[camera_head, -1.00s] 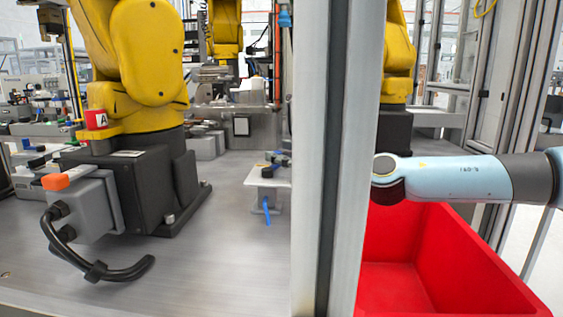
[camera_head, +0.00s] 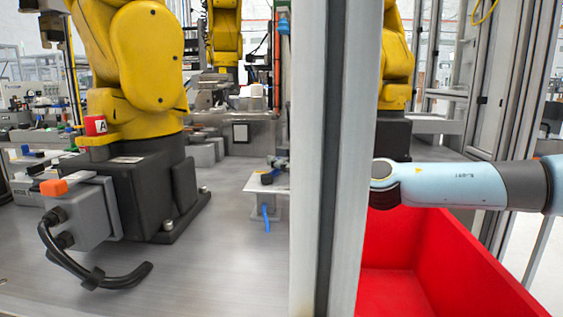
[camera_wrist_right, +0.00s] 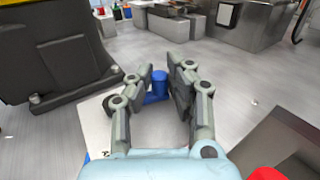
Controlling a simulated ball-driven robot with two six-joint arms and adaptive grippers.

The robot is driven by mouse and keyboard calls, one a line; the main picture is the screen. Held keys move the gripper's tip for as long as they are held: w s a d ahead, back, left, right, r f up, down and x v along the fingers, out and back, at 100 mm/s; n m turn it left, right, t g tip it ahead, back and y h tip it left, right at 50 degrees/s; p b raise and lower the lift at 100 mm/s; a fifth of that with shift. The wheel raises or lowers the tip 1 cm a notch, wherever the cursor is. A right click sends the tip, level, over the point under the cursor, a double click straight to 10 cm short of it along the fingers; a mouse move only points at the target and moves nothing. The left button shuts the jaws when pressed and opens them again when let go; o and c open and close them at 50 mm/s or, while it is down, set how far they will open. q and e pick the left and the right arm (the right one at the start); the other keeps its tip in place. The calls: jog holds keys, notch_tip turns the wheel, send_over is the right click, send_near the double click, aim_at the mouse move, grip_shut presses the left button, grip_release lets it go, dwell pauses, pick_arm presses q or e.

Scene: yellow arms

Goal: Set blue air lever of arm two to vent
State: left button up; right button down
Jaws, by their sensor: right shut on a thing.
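The blue air lever (camera_wrist_right: 160,82) stands up between the fingers of my right gripper (camera_wrist_right: 163,90) in the right wrist view, and the gripper is shut on it. Its lower blue part lies close to the white plate (camera_wrist_right: 95,125), partly hidden by the left finger. In the head view a white bracket (camera_head: 265,188) with a blue hose (camera_head: 265,217) below stands left of the post, with small dark parts on top. Most of my right forearm's end is hidden behind that post. My left gripper is not in view.
A red bin (camera_head: 400,250) is below my right arm. A yellow robot arm (camera_head: 135,60) with a red "A" marker (camera_head: 95,125) stands at left. The metal deck between is clear.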

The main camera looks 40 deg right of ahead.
jog(key=shift+w+f+n+y+b, duration=0.25)
jog(key=shift+n+y+b, duration=0.35)
jog(key=shift+y+b, duration=0.5)
jog(key=shift+w+a+n+g+y+b, duration=0.1)
jog(key=shift+w+n+g+y+b, duration=0.25)
jog(key=shift+n+y+b, duration=0.65)
jog(key=shift+r+b, duration=0.15)
jog(key=shift+b, duration=0.45)
jog(key=shift+w+a+r+g+y, duration=0.1)
jog(key=shift+a+g+y, duration=0.05)
jog(key=shift+g+y, duration=0.3)
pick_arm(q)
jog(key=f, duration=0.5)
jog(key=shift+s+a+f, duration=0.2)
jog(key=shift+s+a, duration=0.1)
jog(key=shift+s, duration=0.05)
